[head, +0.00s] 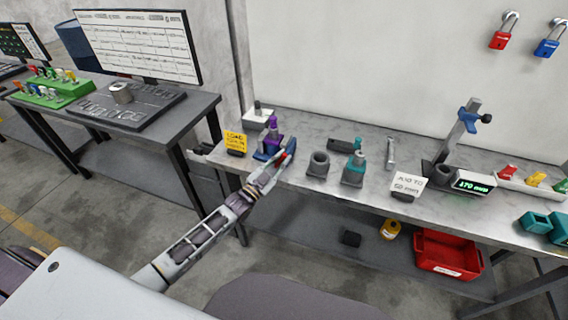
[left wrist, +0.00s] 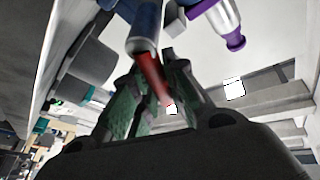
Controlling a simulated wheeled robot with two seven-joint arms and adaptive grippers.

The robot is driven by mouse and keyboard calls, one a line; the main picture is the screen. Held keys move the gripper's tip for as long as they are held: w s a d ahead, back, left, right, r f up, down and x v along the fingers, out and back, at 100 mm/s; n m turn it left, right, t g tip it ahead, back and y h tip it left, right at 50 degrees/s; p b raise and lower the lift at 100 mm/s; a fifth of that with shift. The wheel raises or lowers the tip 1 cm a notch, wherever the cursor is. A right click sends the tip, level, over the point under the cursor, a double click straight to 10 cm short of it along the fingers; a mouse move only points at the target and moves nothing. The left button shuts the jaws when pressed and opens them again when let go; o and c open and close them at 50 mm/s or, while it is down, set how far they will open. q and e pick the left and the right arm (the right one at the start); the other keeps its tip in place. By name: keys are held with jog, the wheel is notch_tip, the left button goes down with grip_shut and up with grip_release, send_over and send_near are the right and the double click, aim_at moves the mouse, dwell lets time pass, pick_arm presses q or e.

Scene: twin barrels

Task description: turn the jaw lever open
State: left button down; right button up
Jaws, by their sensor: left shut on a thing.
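The jaw lever (head: 285,157) is a small bar with a red grip, at the front of a blue vise (head: 264,154) on the bench. In the left wrist view the lever's red grip (left wrist: 150,74) lies between my fingers. My left gripper (head: 275,168) is shut on it, and it also shows in the left wrist view (left wrist: 152,92). A purple part (head: 272,131) stands upright at the vise; its silver and purple body (left wrist: 222,20) shows at the top of the left wrist view. My fingers partly hide the lever. My right gripper is not in view.
A yellow sign (head: 235,141) stands left of the vise. A grey cup (head: 318,164) and a teal-topped part in a holder (head: 353,174) stand to its right. A red bin (head: 447,252) is on the lower shelf.

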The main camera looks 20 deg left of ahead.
pick_arm(q)
jog(key=n, duration=0.1)
jog(key=a+n+t+y, duration=0.1)
jog(key=n, duration=0.1)
jog(key=n+t, duration=0.1)
jog(key=n, duration=0.1)
jog(key=shift+a+r+y+b, duration=0.15)
jog(key=shift+a+y+b, duration=0.1)
jog(key=shift+y+b, duration=0.05)
jog(key=shift+a+n+y, duration=0.2)
jog(key=shift+n+y, duration=0.2)
jog(key=shift+n, duration=0.5)
jog(key=shift+a+n, duration=0.1)
jog(key=shift+n, duration=0.2)
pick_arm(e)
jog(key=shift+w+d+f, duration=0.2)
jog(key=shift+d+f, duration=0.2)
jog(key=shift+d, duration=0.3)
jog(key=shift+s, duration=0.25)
